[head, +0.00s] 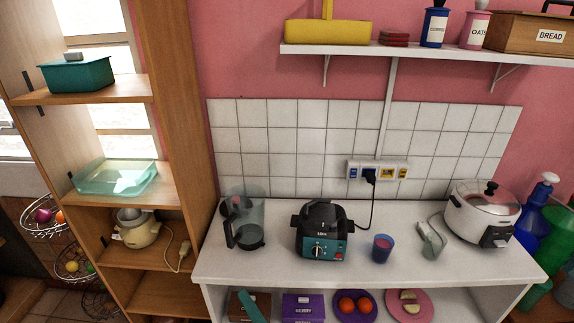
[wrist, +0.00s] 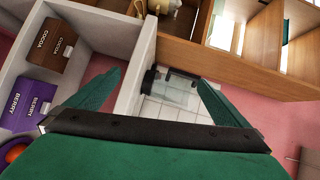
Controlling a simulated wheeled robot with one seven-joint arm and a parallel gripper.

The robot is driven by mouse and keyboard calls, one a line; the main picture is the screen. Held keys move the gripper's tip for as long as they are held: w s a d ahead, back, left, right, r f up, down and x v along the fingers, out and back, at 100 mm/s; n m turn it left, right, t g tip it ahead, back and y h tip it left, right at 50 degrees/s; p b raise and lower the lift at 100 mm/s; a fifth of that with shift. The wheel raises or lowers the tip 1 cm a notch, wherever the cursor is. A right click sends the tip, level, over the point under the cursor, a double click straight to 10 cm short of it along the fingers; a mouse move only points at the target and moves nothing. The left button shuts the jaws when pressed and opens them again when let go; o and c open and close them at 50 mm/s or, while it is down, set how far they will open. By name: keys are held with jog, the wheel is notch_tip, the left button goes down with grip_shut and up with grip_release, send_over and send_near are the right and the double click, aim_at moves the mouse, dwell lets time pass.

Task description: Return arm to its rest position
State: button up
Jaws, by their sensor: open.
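My gripper (wrist: 159,78) shows in the wrist view, its two green fingers spread wide apart with nothing held between them. Beyond the gap are the white counter's side panel and a clear glass jug (wrist: 178,92), seen tilted. In the head view a teal strip (head: 250,307) shows at the bottom edge in front of the brown cocoa box; I cannot tell whether it is one of my fingers. The rest of my arm is not clearly visible in the head view.
The white counter (head: 285,265) holds a jug (head: 248,222), a black-and-teal appliance (head: 322,232), a blue cup (head: 382,248) and a rice cooker (head: 482,216). A wooden shelf (head: 180,110) stands left. Purple berry (wrist: 28,106) and brown cocoa (wrist: 50,52) boxes sit in the lower compartment.

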jog(key=s+d+f+n+h, duration=0.1)
jog(key=s+d+f+h, duration=0.35)
jog(key=s, duration=0.25)
jog(key=s+d+f+n+h, duration=0.1)
jog(key=s+d+f+h, duration=0.2)
jog(key=s+f, duration=0.35)
jog(key=s+r+n+h, duration=0.1)
jog(key=s+r+n, duration=0.2)
jog(key=s, duration=0.5)
jog(key=s+r+n+t, duration=0.1)
jog(key=s+r+n, duration=0.1)
jog(key=s+n, duration=0.3)
jog(key=s, duration=0.4)
jog(key=shift+s+d+r+h, duration=0.3)
jog(key=shift+d+r+h, duration=0.05)
jog(key=shift+r, duration=0.05)
